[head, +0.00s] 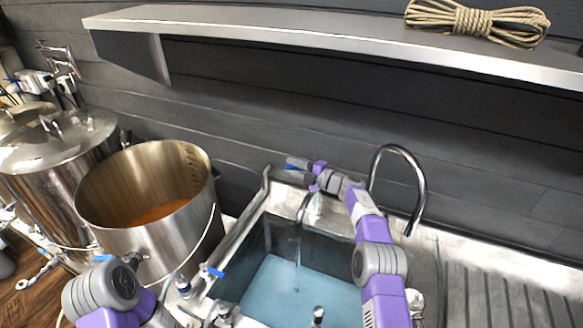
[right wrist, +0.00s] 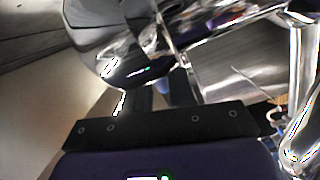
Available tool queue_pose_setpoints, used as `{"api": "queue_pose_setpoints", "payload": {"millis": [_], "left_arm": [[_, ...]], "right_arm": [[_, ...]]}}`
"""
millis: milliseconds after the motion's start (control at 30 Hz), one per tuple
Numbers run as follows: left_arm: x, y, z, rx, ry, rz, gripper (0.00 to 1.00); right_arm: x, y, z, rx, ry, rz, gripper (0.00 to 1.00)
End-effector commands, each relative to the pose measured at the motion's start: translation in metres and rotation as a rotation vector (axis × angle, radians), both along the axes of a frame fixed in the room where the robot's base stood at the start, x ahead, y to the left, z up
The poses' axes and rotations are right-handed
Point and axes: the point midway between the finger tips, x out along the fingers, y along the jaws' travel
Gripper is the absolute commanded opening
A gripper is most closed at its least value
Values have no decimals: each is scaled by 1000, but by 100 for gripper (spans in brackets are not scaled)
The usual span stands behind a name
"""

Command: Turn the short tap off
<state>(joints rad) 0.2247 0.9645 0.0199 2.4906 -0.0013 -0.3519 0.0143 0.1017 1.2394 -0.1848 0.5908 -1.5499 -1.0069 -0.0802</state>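The short tap (head: 303,206) is a small curved chrome spout at the back edge of the sink. A thin stream of water (head: 298,245) falls from it into the sink. My right gripper (head: 301,167) is behind and above the spout, close to the wall, beside a small blue part. In the right wrist view, two dark fingers (right wrist: 161,96) stand a little apart with a bit of blue between them, and blurred chrome lies just beyond. Whether they grip it is unclear. My left arm shows at the lower left, but its gripper does not.
The sink (head: 258,228) holds bluish water. A tall curved tap (head: 420,190) stands right of my right arm, with a ribbed drainboard (head: 500,295) beyond. A large steel pot (head: 190,235) stands left. A shelf (head: 300,32) with coiled rope (head: 475,20) hangs above.

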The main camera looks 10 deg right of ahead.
Motion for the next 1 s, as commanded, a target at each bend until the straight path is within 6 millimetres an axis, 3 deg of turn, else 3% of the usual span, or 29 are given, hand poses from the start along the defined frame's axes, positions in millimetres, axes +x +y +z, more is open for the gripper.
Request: {"api": "queue_pose_setpoints", "payload": {"millis": [100, 467, 1000], "left_arm": [[0, 0, 0, 0, 0, 0, 40], [0, 0, 0, 0, 0, 0, 40], [0, 0, -5, 0, 0, 0, 40]], "right_arm": [[0, 1, 0, -1, 1, 0, 38], [-1, -2, 0, -1, 1, 0, 38], [-40, -47, 0, -1, 2, -2, 38]]}}
